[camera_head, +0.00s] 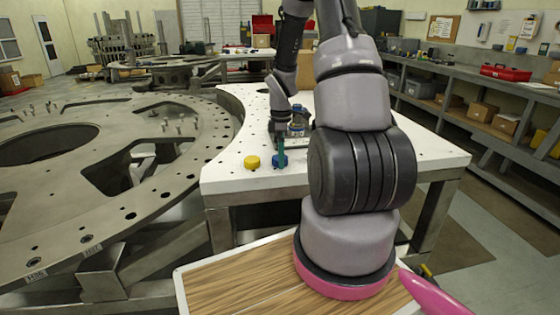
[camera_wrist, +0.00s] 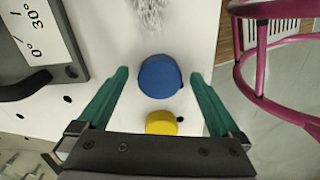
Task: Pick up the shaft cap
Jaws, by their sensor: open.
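Two round caps lie on the white table, a blue cap (camera_head: 276,162) and a yellow cap (camera_head: 251,162) to its left. Which one is the shaft cap, the frames do not label. In the wrist view the blue cap (camera_wrist: 159,77) sits between the green fingertips of my gripper (camera_wrist: 160,74), with a gap on each side. The yellow cap (camera_wrist: 161,122) shows nearer the gripper's palm bar, partly hidden by it. My gripper is open and holds nothing. In the head view my gripper (camera_head: 281,150) is over the blue cap and hides part of it.
The white table (camera_head: 222,180) has small holes and a bare stretch around the caps. A large metal turret ring (camera_head: 180,170) stands close on the left. A dark grey fixture with an angle label (camera_wrist: 40,45) lies left in the wrist view. Shelves (camera_head: 450,105) line the right wall.

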